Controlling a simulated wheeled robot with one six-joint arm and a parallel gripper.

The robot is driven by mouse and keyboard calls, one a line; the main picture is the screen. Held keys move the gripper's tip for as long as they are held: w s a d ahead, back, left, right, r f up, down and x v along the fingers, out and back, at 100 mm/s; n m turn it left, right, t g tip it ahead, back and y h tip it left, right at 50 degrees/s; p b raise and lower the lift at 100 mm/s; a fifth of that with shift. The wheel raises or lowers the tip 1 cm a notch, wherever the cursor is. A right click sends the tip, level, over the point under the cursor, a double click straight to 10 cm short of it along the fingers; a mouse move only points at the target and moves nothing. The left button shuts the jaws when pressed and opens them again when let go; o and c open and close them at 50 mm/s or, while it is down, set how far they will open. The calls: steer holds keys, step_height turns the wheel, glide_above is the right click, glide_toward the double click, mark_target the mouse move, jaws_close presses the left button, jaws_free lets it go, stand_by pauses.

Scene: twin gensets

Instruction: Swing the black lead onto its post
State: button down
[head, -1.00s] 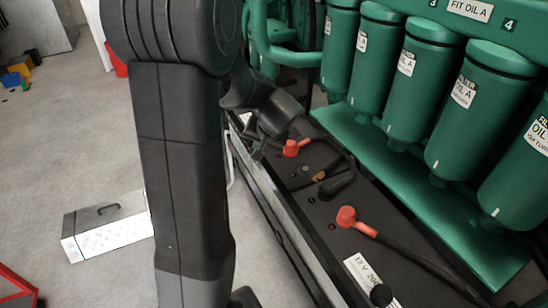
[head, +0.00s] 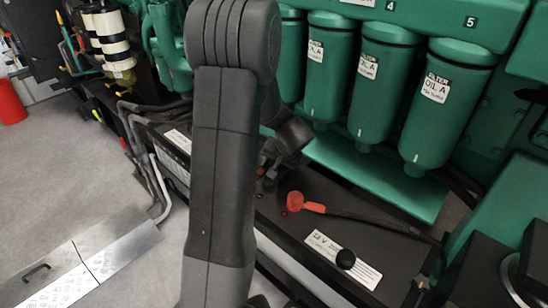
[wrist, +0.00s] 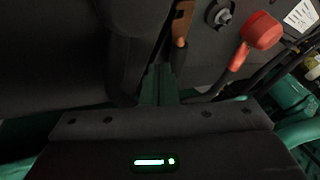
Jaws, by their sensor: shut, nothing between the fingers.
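My gripper (wrist: 158,85) is shut and empty in the wrist view, its narrow fingers over the dark battery top. In the head view my own arm hides the fingers. A bare metal post with a nut (wrist: 219,14) stands up and to the right of the fingers. A large dark shape fills the left of the wrist view; I cannot tell whether it is the black lead. In the head view the black lead is not clearly visible near my wrist. A red-booted lead (head: 303,203) lies on the battery top and also shows in the wrist view (wrist: 262,30).
Green filters (head: 380,85) hang behind the battery, above a green ledge (head: 375,178). A metal floor plate (head: 85,265) lies at lower left. Pipes (head: 150,165) run left of my arm.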

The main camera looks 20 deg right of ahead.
mark_target(265, 162)
steer(key=shift+w+f, duration=0.35)
steer(key=shift+f, duration=0.1)
steer(key=shift+a, duration=0.1)
steer(key=shift+w+a+r+m+h+p, duration=0.15)
steer(key=shift+w+a+m+h+p, duration=0.5)
steer(key=shift+a+m+p, duration=0.4)
steer(key=shift+w+a+m, duration=0.35)
steer(key=shift+w+a, duration=0.15)
steer(key=shift+w, duration=0.25)
